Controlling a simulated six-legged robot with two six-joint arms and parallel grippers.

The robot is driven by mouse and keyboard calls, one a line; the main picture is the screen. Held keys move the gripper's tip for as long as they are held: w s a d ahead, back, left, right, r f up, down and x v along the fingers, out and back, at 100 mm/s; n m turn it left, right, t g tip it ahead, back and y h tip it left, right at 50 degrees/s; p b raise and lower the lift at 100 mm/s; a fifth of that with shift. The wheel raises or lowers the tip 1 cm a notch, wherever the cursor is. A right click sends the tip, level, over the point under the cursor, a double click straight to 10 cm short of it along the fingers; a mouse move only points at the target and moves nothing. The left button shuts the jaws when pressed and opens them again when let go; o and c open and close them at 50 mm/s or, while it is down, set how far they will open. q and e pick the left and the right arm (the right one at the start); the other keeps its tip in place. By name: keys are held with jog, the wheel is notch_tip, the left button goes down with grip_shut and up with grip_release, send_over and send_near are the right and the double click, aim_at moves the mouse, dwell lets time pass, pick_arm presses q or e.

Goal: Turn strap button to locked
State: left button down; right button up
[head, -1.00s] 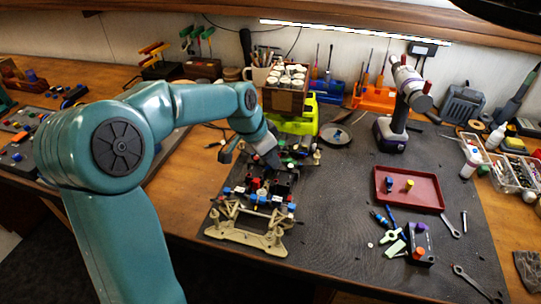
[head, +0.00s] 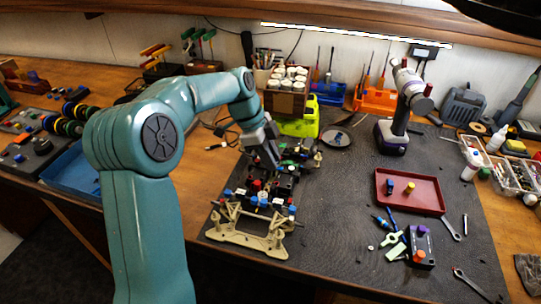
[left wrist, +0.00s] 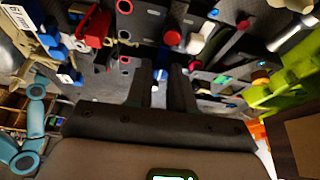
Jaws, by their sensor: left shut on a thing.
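The RC car chassis (head: 246,238) lies on the dark mat, with a tan frame at the front and black, red and blue parts on top. My left gripper (head: 274,165) reaches down onto the middle of the chassis. In the left wrist view, its two dark fingers (left wrist: 161,88) stand close together over the chassis, shut on a small blue part (left wrist: 160,75), seemingly the strap button. The fingers hide most of it, and I cannot read its turn position. My right gripper is not in view.
A lime-green car body (head: 299,122) stands behind the chassis. A red tray (head: 409,205) with small parts, a purple-and-grey drill (head: 391,136) and loose tools lie to the right. A blue tray (head: 70,173) is at the left. The mat between chassis and red tray is mostly clear.

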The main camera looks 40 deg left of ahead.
pick_arm(q)
jog(key=shift+m, duration=0.4)
jog(key=c, duration=1)
grip_release()
jog(key=p+v, duration=0.1)
jog(key=v, duration=0.4)
jog(key=p+v, duration=0.1)
jog(key=v, duration=0.5)
jog(key=p+v, duration=0.1)
jog(key=v, duration=0.4)
jog(key=shift+w+r, duration=0.2)
jog(key=shift+w, duration=0.05)
